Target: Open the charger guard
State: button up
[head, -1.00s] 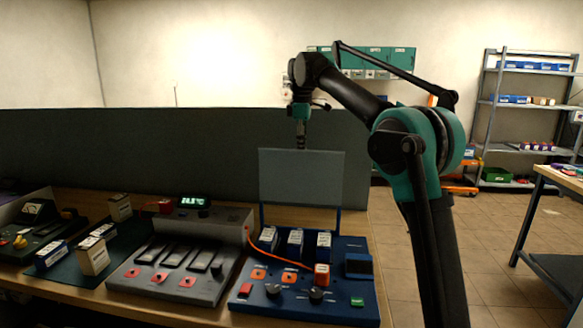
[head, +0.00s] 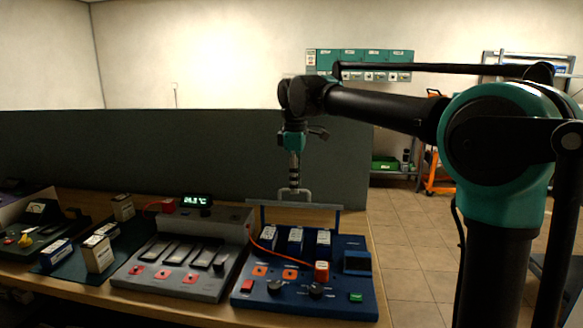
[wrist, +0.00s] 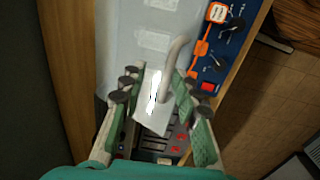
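The charger guard (head: 316,207) stands over the back of the blue charger (head: 300,262), carried on blue side posts. In the head view its pane is seen nearly edge-on, as a thin grey strip. A pale grey U-shaped handle (head: 308,195) rises from it. In the wrist view the pane (wrist: 115,45) is a pale, translucent sheet with a bright glare. My gripper (wrist: 158,90) is open, with one finger on each side of the grey handle (wrist: 176,52). I cannot tell whether either finger touches it. In the head view my gripper (head: 295,183) points down at the handle.
A grey charger (head: 185,265) with a lit display (head: 197,199) stands to the left. An orange cable (head: 280,258) crosses the blue charger to a red-orange block (head: 322,271). A dark partition (head: 120,150) stands behind the bench.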

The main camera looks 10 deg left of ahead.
jog(key=s+f+t, duration=0.2)
jog(key=s+f, duration=0.3)
jog(key=f, duration=0.3)
jog(key=w+v, duration=0.1)
jog(key=v, duration=1.4)
jog(key=shift+d, duration=0.25)
